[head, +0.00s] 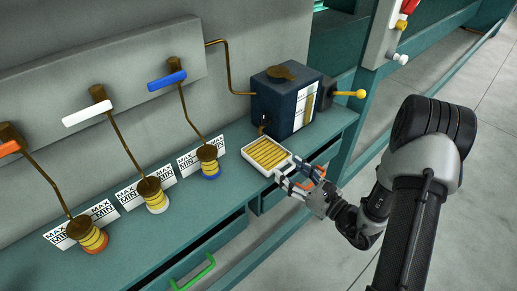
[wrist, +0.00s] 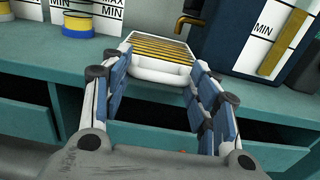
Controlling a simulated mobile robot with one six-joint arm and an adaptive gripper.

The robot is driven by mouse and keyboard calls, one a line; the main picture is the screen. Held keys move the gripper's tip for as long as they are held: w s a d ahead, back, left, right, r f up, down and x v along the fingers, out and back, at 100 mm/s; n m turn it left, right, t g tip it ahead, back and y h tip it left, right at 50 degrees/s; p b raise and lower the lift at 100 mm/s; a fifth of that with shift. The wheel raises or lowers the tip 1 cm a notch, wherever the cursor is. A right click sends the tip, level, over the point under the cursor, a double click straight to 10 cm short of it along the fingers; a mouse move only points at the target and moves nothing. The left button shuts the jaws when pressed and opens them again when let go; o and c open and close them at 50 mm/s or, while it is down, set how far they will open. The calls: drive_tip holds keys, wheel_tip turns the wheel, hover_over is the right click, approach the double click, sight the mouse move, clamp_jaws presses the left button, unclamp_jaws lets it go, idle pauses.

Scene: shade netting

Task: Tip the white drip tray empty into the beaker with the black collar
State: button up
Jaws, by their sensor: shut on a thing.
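The white drip tray (head: 257,165) has yellow slats and lies on the teal bench under the spout of a dark blue tank. It also shows in the wrist view (wrist: 158,74). My gripper (head: 284,173) reaches it from the front right. In the wrist view, my gripper's fingers (wrist: 158,62) are on both sides of the tray's near end, shut on it. The tray looks level and seems to rest on the bench. I see no beaker with a black collar. The cups in view have blue (head: 210,170), white (head: 156,204) and orange (head: 94,244) bands.
Brown pipes with coloured levers (head: 167,80) hang over the cups. Open drawers are below the bench, one with a green handle (head: 196,275).

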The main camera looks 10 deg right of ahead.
drive_tip(key=shift+v, duration=2.55)
drive_tip(key=shift+r, duration=0.2)
wheel_tip(320, 180, up, 6)
drive_tip(key=p, duration=0.4)
drive_tip(key=shift+p, duration=0.4)
drive_tip(key=shift+a, duration=0.1)
